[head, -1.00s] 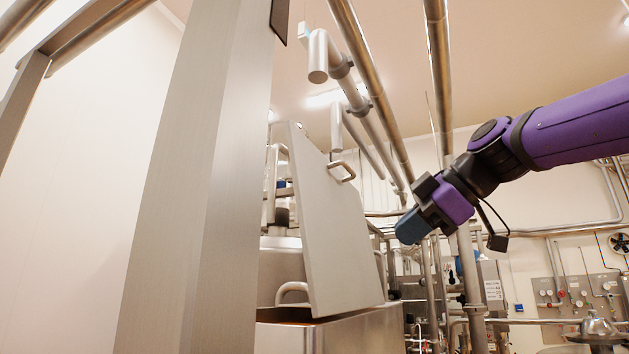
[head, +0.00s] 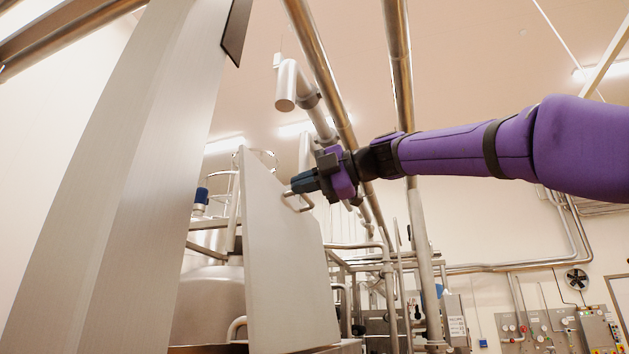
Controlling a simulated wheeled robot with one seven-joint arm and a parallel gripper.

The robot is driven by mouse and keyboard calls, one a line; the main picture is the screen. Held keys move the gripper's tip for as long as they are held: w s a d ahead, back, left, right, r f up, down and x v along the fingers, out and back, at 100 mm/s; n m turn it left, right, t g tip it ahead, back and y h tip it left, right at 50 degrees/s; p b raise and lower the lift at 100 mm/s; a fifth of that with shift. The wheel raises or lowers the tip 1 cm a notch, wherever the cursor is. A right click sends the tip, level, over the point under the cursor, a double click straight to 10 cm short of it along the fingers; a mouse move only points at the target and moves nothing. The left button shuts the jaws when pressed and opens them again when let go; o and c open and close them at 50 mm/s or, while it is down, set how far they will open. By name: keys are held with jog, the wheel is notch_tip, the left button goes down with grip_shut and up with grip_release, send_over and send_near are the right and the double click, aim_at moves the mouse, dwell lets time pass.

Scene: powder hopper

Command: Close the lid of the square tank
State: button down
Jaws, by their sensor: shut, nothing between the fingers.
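The lid (head: 283,275) of the square tank is a flat grey metal panel standing raised and tilted, with a small loop handle (head: 299,204) near its top. The tank's top edge (head: 345,345) shows at the bottom of the view, mostly cut off. My gripper (head: 298,185) is shut with nothing between its fingers. Its tips are right at the handle and upper face of the lid, overlapping the handle in the picture. I cannot tell whether they touch it.
A wide metal column (head: 110,190) stands close on the left. Steel pipes (head: 400,90) run overhead and down behind my arm. A rounded vessel (head: 210,305) is behind the lid. A control panel (head: 545,330) is on the far right wall.

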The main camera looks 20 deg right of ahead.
aim_at(251, 200)
jog(key=x, duration=0.9)
